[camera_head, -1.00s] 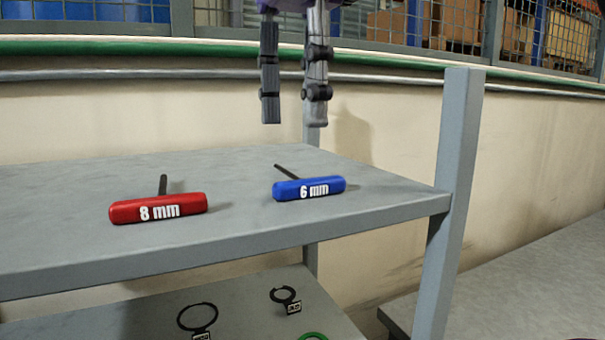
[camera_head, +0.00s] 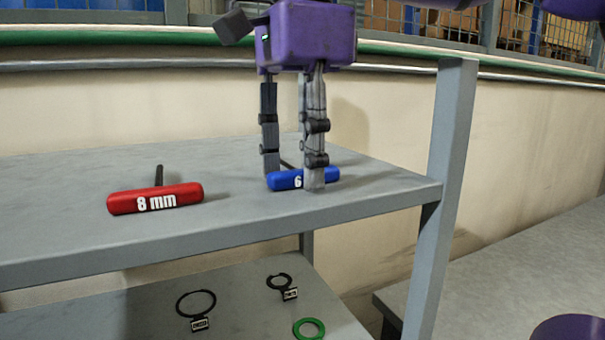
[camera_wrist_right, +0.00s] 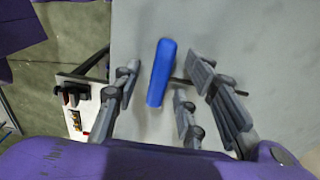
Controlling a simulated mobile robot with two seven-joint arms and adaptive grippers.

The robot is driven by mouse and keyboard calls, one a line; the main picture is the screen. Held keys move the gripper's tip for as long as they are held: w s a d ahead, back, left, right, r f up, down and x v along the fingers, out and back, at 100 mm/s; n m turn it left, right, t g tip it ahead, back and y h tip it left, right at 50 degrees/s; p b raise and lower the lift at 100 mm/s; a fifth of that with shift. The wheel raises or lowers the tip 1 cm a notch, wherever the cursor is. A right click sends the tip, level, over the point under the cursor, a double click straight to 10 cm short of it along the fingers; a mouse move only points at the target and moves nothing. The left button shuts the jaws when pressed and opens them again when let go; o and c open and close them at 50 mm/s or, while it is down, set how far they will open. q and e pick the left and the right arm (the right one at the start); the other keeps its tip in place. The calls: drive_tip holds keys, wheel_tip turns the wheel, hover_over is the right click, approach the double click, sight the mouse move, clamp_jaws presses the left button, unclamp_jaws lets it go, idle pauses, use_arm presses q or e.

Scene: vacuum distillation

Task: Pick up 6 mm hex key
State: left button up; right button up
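The 6 mm hex key has a blue handle (camera_head: 287,181) and lies on the upper grey shelf near its right end. Its dark rod points to the back and is mostly hidden behind my right gripper. My right gripper (camera_head: 293,182) points down at the handle, with its fingers open on either side of it. One finger covers part of the label. In the right wrist view the blue handle (camera_wrist_right: 161,73) lies between the spread fingers (camera_wrist_right: 155,100), with gaps beside it. My left gripper is not in view.
A red 8 mm hex key (camera_head: 156,199) lies to the left on the same shelf (camera_head: 60,235). A grey post (camera_head: 447,150) stands at the shelf's right end. The lower shelf holds black rings (camera_head: 196,304) with tags and a green ring (camera_head: 309,328).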

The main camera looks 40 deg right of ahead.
clamp_jaws()
drive_tip(key=shift+r, duration=0.15)
